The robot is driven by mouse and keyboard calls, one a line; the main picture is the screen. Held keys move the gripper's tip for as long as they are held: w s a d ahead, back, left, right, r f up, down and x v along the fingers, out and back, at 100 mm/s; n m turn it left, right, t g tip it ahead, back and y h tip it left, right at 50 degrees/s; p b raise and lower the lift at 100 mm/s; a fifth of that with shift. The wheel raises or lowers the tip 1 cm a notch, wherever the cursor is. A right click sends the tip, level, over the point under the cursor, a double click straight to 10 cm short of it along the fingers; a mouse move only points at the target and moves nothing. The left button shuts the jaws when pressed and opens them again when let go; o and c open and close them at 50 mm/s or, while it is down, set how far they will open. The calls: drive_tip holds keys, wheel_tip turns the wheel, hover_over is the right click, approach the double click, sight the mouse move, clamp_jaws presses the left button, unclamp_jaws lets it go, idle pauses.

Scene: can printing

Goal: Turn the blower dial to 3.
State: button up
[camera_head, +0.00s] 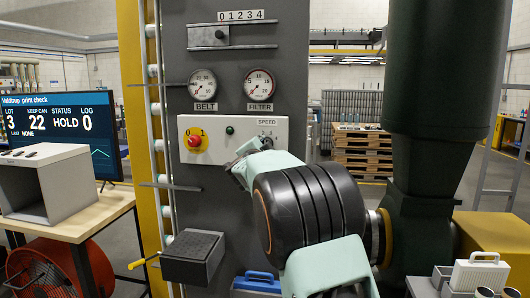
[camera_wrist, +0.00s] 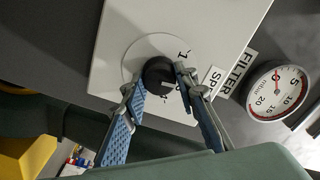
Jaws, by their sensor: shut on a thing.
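The blower dial (camera_wrist: 158,72) is a round black knob on a pale round plate, on the white control panel (camera_wrist: 120,20). In the wrist view a "1" mark shows beside it, above one fingertip; the other numbers there are covered or hard to read. The dial's pointer setting cannot be read clearly. My gripper (camera_wrist: 160,88) has one blue-padded finger on each side of the knob and is shut on it. In the head view my gripper (camera_head: 256,147) is at the panel under the "SPEED" label and hides most of the dial.
Left of the dial on the panel are a red emergency knob (camera_head: 194,141) on yellow and a small green button (camera_head: 230,130). Above are the BELT gauge (camera_head: 202,83), the FILTER gauge (camera_head: 259,83) and a 0–4 slider (camera_head: 220,34). A grey box (camera_head: 193,256) juts out below.

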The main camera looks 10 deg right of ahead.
drive_tip(key=m+b, duration=0.2)
drive_tip(key=m, duration=0.3)
idle(0.5)
drive_tip(key=o, duration=1.2)
drive_tip(key=shift+c, duration=0.2)
drive_tip(key=v, duration=1.2)
